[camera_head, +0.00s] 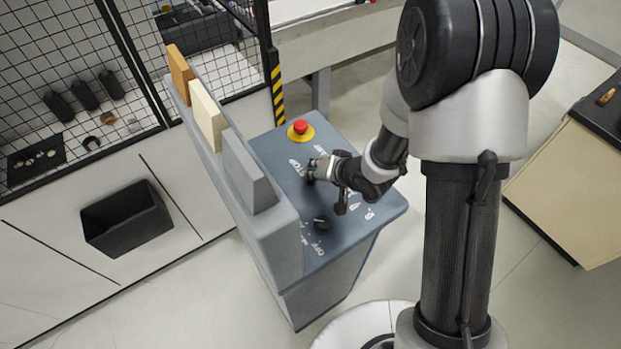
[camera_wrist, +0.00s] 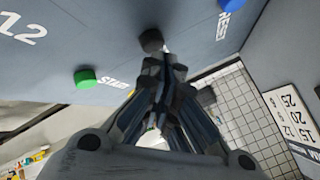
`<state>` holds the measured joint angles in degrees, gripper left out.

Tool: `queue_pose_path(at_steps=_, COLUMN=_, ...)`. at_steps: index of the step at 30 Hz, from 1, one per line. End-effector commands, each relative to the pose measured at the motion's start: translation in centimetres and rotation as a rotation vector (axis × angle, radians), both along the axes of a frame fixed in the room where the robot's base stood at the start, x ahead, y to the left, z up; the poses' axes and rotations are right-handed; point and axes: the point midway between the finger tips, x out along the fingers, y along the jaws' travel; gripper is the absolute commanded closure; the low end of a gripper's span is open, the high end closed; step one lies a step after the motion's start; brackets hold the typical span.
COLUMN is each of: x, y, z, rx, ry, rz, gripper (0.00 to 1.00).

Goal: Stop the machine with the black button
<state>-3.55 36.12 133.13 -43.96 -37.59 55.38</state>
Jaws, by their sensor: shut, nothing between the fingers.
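The black button (camera_wrist: 151,40) is on the grey panel in the wrist view, right at my fingertips. My gripper (camera_wrist: 164,65) is shut and empty, its fingers pointing at the button; I cannot tell whether they touch it. In the head view my gripper (camera_head: 316,170) is over the sloped top of the grey control console (camera_head: 270,150), beside the word STOP. There the black button cannot be made out clearly behind the fingers.
A green button (camera_wrist: 85,77) by START and a blue button (camera_wrist: 230,4) by RESET flank the black one. A red button (camera_head: 300,127) on yellow is behind my gripper; a black knob (camera_head: 321,223) is nearer. A mesh fence (camera_head: 80,40) stands at left.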

Motion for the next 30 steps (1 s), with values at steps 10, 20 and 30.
queue_pose_path(at_steps=10, x=0.0, y=0.0, z=-0.3, rx=0.0, ry=0.0, rz=0.0, gripper=1.0)
queue_pose_path(at_steps=20, x=0.0, y=0.0, z=-0.7, rx=0.0, ry=0.0, rz=0.0, gripper=1.0)
queue_pose_path(at_steps=30, x=0.0, y=0.0, z=-1.0, rx=0.0, ry=0.001, rz=0.001, gripper=1.0)
